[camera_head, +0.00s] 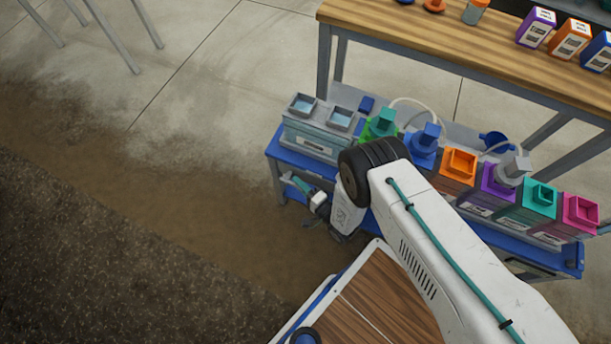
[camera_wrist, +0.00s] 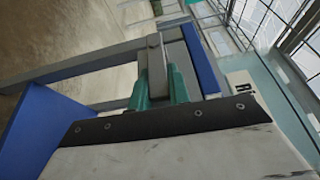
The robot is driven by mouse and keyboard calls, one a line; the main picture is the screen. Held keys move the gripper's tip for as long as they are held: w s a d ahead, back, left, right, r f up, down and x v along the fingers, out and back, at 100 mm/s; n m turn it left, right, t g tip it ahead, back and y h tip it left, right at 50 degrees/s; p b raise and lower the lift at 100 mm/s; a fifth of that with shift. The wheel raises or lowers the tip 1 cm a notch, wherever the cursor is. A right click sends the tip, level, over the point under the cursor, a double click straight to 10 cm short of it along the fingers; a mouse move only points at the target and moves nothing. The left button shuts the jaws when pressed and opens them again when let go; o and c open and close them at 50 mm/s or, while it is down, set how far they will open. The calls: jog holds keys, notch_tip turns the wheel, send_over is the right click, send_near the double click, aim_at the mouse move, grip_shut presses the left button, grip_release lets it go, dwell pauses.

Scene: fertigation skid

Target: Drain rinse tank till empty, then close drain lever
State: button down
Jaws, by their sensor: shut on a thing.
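The rinse tank (camera_head: 314,142) is a pale, clear box with two square openings on top, at the left end of the blue-framed skid. Its side and a label starting "Ri" show at the right of the wrist view (camera_wrist: 245,88). My gripper (camera_head: 300,187) is low at the skid's front left, below the tank. In the wrist view its teal fingers (camera_wrist: 160,82) are shut on a grey lever (camera_wrist: 155,55) standing between them. The lever does not show clearly in the head view. The water level and any outflow cannot be made out.
Several coloured tanks, including an orange one (camera_head: 458,163) and a pink one (camera_head: 580,212), stand in a row right of the rinse tank. A wooden table (camera_head: 400,28) with bottles and boxes is behind. The floor (camera_head: 170,150) at left is clear.

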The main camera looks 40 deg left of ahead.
jog(key=c, duration=1.3)
grip_release()
jog(key=shift+s+a, duration=0.1)
jog(key=d, duration=0.8)
jog(key=shift+s, duration=0.2)
